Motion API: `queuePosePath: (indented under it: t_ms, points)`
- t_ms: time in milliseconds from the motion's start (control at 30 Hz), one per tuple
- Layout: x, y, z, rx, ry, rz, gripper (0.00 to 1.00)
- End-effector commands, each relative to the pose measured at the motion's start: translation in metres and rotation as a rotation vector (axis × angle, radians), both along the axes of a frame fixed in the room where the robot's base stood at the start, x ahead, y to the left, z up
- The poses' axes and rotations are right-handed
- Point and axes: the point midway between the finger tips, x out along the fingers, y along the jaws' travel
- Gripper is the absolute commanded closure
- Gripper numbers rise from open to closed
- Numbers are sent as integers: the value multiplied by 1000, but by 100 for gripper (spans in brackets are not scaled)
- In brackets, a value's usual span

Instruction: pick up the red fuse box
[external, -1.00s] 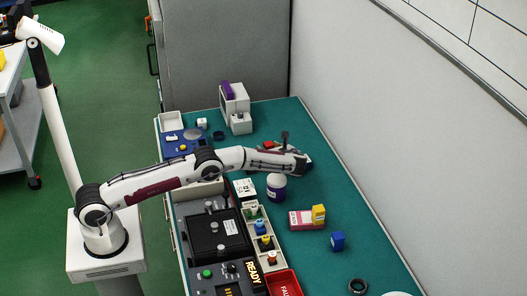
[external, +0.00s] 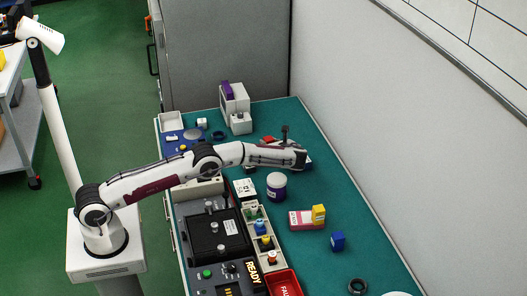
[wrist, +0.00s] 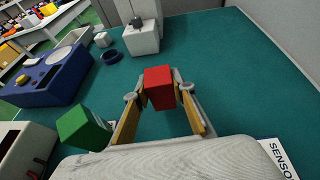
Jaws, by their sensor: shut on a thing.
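The red fuse box (wrist: 159,88) is a small red block. In the wrist view it sits between the two fingertips of my gripper (wrist: 158,96), which is shut on it. Green mat shows around and beyond the box; I cannot tell how far it is above the mat. In the external view a bit of red (external: 267,139) shows just behind the end of my arm, and the fingers are mostly hidden there.
A green block (wrist: 84,129) lies left of my gripper.

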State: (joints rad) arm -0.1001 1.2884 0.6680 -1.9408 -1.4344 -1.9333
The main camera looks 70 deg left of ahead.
Motion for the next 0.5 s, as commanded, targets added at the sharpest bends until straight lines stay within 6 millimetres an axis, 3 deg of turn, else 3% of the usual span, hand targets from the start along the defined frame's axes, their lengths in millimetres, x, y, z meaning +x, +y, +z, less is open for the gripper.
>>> queuePosePath:
  t_ms: [300, 500]
  points:
    - [0, 0, 48, 0, -2, 1, 97]
    - [0, 0, 68, 1, -1, 0, 97]
